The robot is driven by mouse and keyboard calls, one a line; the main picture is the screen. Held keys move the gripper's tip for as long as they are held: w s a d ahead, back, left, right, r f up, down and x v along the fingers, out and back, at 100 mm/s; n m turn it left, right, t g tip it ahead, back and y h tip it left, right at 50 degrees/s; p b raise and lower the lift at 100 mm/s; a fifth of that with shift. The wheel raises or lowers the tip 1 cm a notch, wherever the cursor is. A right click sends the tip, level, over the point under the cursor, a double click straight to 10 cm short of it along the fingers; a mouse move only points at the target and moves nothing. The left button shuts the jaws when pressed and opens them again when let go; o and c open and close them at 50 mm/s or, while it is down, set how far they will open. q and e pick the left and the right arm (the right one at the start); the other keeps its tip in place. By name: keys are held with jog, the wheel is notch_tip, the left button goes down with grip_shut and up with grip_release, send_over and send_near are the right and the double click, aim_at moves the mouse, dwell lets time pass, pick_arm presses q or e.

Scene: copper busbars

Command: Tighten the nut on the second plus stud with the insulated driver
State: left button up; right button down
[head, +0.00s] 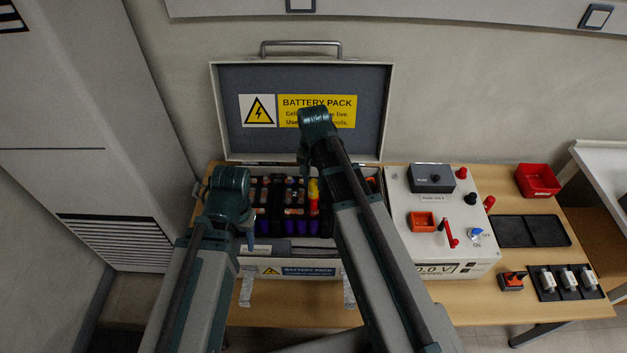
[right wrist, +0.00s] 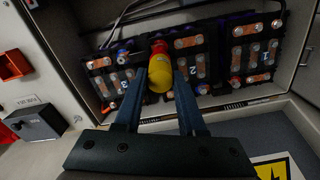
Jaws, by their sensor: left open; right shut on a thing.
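The insulated driver has a yellow handle and a red shaft; it stands over the battery pack in the head view (head: 313,190) and the right wrist view (right wrist: 160,74). My right gripper (right wrist: 160,78) is shut on the yellow handle, one finger on each side. The red shaft points into the pack between modules 3 and 2. Its tip is hidden, so I cannot tell whether it touches a nut. Copper busbars (right wrist: 198,65) with round studs lie on the dark modules. I cannot tell which stud is the second plus. My left gripper (head: 250,240) is open at the pack's front left, partly hidden by its arm.
The case lid (head: 375,100) stands open behind the pack. To the right is a white control box (head: 475,190) with knobs and a red lever. A black tray (head: 532,231), a red bin (head: 537,181) and a fuse row (head: 565,282) lie further right on the wooden table.

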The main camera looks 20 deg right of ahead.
jog(key=shift+n, duration=1.1)
jog(key=n, duration=0.9)
jog(key=shift+f+b, duration=0.7)
jog(key=shift+f, duration=0.25)
